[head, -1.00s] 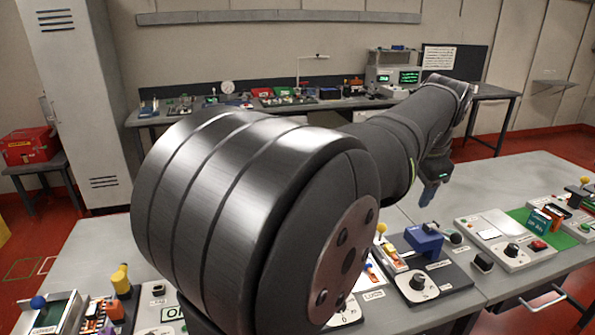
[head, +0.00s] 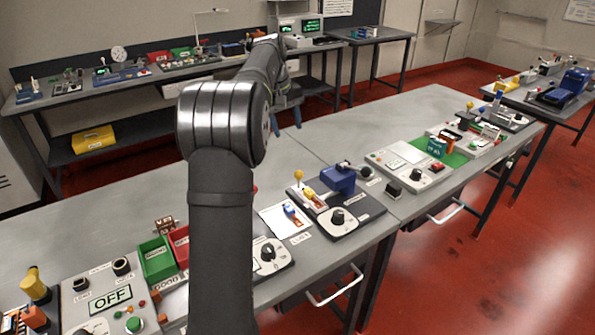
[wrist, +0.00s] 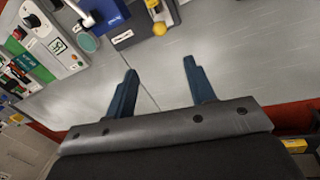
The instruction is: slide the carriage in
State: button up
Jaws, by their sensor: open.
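No part is clearly marked as the carriage. One blue block (head: 338,180) sits on a dark base plate (head: 362,214) with a black knob, at the middle of the near bench. A larger blue body (head: 574,82) rests on a dark base on the far right table. In the wrist view my gripper (wrist: 160,66) is open, with nothing between the fingers. A blue block (wrist: 95,14) shows at the top there.
A yellow-knobbed lever (head: 298,176) stands left of the blue block. A white panel (head: 405,162) and green mat (head: 452,155) lie to its right. Green (head: 157,258) and red bins are at the left. Bare grey bench top lies behind the blue block.

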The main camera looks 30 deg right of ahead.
aim_at(298, 171)
jog(key=d+f, duration=0.1)
jog(key=f, duration=0.4)
jog(key=d+f, duration=0.1)
jog(key=f, duration=0.5)
jog(key=d+f, duration=0.1)
jog(key=f, duration=0.5)
jog(key=shift+s+d, duration=0.1)
jog(key=shift+s, duration=0.25)
grip_shut()
jog(key=shift+d, duration=0.1)
